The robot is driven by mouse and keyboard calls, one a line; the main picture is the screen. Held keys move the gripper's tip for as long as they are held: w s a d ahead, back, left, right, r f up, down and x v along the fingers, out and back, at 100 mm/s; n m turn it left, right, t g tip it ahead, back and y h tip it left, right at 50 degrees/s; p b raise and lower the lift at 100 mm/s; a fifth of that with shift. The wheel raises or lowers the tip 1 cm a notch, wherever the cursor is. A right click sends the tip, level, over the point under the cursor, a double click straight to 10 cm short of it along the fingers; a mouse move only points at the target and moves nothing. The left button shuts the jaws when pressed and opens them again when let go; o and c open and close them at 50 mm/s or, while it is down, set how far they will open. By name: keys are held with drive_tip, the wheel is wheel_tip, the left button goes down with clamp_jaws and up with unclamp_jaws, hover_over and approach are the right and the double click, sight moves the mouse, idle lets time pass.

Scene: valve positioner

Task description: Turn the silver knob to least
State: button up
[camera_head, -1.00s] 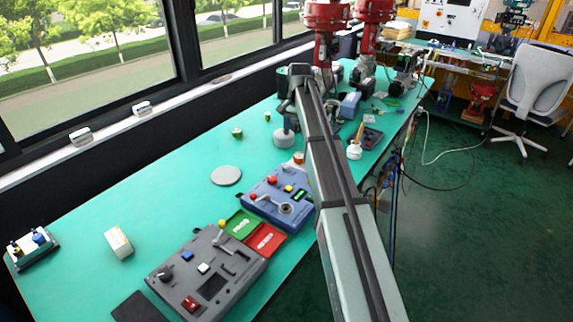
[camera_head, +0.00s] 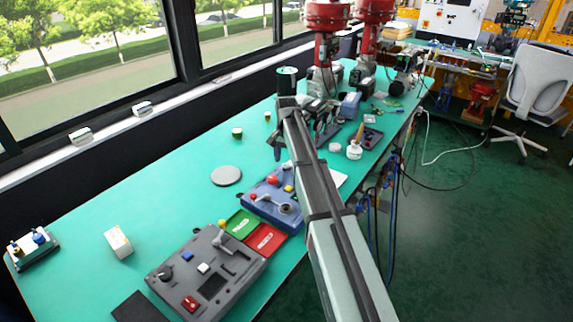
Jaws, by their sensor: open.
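The silver knob (camera_head: 286,208) is a small round piece on the right part of the blue control box (camera_head: 258,207), on the green bench. It is too small to read where it points. A pale lever (camera_head: 264,197) and a red button (camera_head: 272,180) sit close to it on the same box. My gripper (camera_head: 278,151) shows as small dark fingers beside the far end of my arm, beyond the box and apart from the knob. It is open and holds nothing that I can see. My arm covers part of the area right of the box.
A dark grey control box (camera_head: 205,268) stands in front. Green (camera_head: 242,223) and red (camera_head: 265,238) trays lie between the boxes. A grey disc (camera_head: 226,176) and a white carton (camera_head: 118,242) lie to the left. The bench left of the blue box is mostly clear.

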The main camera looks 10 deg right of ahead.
sight(287, 168)
drive_tip(key=shift+f, duration=1.45)
drive_tip(key=shift+c, duration=0.2)
drive_tip(key=c, duration=1)
